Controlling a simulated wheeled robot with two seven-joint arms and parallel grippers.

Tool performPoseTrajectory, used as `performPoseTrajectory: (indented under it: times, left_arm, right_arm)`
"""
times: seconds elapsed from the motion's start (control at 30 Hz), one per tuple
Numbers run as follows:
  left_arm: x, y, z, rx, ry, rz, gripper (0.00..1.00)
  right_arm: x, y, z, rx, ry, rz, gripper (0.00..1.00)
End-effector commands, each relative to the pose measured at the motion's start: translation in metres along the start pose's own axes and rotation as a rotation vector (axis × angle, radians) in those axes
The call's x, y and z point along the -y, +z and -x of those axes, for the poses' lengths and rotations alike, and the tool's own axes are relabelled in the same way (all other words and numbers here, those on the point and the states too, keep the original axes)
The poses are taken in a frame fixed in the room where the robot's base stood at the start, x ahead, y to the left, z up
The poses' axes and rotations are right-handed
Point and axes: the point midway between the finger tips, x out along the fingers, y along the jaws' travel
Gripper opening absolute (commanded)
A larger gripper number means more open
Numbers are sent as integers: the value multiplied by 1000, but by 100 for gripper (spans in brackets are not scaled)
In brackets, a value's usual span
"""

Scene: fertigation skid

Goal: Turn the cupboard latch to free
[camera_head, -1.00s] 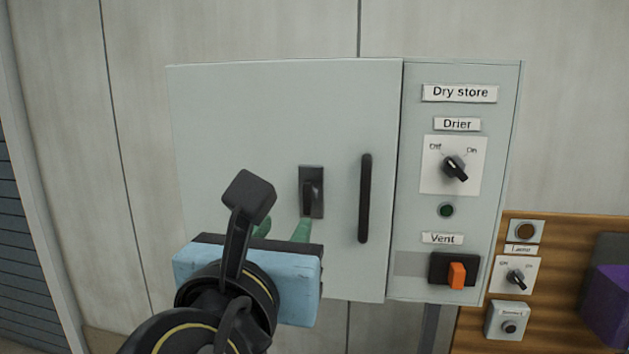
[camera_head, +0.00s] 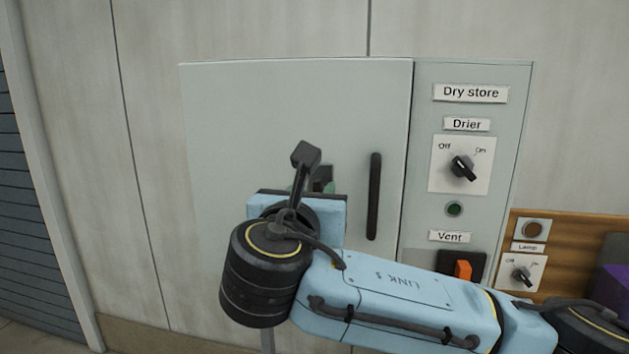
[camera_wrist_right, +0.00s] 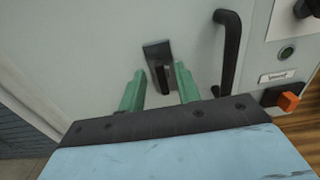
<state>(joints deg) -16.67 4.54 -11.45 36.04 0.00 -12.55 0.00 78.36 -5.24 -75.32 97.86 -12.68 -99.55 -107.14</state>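The cupboard latch is a small dark plate with a black lever on the pale grey door. In the head view the latch (camera_head: 325,172) is largely hidden behind my right wrist. In the right wrist view the latch (camera_wrist_right: 158,51) shows clearly, its lever pointing down. My right gripper (camera_wrist_right: 160,72) has two green fingers, spread apart, with the lever between them and a gap visible on each side. I cannot tell how deep the fingers reach. In the head view my right gripper (camera_head: 319,188) is mostly covered by its own wrist. My left gripper is not in view.
A vertical black door handle (camera_head: 374,196) stands right of the latch. Further right is a panel with a Drier knob (camera_head: 463,168), a green button (camera_head: 454,209) and an orange Vent switch (camera_head: 463,269). A wooden board with a Lamp knob (camera_head: 522,276) is beyond.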

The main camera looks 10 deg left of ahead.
Motion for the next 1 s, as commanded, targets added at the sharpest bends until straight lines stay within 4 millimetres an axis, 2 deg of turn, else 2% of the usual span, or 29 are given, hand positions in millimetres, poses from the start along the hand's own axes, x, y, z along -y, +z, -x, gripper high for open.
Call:
performPoseTrajectory:
  times: [0.2,0.47,0.73,1.0]
  left_arm:
    - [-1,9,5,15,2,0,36]
    - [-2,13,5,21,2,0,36]
    - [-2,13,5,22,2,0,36]
    - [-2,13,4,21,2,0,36]
  right_arm:
    - [0,0,-16,0,1,1,33]
    - [0,-1,-18,0,1,0,33]
    - [0,0,-18,0,1,1,0]
    - [0,-1,-17,0,1,-8,0]
